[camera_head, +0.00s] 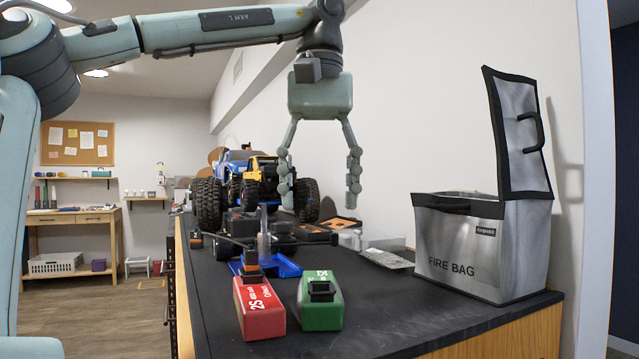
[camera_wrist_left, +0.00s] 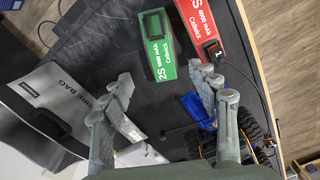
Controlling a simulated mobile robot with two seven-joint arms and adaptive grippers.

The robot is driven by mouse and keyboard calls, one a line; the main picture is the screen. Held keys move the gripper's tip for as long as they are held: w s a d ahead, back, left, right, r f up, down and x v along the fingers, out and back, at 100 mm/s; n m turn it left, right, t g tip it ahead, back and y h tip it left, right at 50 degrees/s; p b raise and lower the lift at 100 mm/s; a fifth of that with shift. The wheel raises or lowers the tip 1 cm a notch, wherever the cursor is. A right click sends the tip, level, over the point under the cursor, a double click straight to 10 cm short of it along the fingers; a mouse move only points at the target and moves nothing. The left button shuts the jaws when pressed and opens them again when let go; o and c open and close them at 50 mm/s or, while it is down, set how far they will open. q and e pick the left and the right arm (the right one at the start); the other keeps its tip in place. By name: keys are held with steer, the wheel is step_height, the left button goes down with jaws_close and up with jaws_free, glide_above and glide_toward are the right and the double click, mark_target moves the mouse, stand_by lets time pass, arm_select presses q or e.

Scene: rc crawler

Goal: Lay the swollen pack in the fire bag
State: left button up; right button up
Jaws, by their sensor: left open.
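The silver fire bag (camera_head: 470,262) stands at the right end of the bench with its lid (camera_head: 518,130) raised; it also shows at the left of the left wrist view (camera_wrist_left: 62,100). A red battery pack (camera_head: 259,308) and a green battery pack (camera_head: 320,303) lie side by side at the front. Both also show at the top of the left wrist view, red (camera_wrist_left: 205,22) and green (camera_wrist_left: 158,50). I cannot tell from their shape which is swollen. My left gripper (camera_head: 320,197) is open and empty, pointing down above the bench behind the packs. My right gripper is not in view.
A blue truck and a yellow crawler (camera_head: 262,172) with big tyres stand behind on the black bench top (camera_head: 400,315). A blue tray (camera_head: 285,268) lies behind the packs. A flat silvery item (camera_head: 388,259) lies left of the bag. The front bench area between green pack and bag is clear.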

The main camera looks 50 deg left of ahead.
arm_select(q)
steer(key=shift+o, duration=0.5)
steer(key=shift+r, duration=0.35)
steer(key=n, duration=3.2)
glide_toward(320, 276)
steer(key=shift+s+d+f, duration=0.2)
steer(key=shift+s+d, duration=0.4)
steer(key=shift+d, duration=0.05)
steer(key=shift+s+d+f, duration=0.15)
steer(key=shift+s+d, duration=0.4)
steer(key=shift+d, duration=0.05)
steer(key=n, duration=0.3)
steer(key=shift+f+n, duration=0.25)
steer(key=shift+n, duration=0.15)
steer(key=f, duration=0.7)
steer(key=shift+s+d+f, duration=0.15)
steer(key=shift+d+f, duration=0.05)
steer(key=shift+f, duration=0.2)
jaws_close()
steer(key=shift+r, duration=0.1)
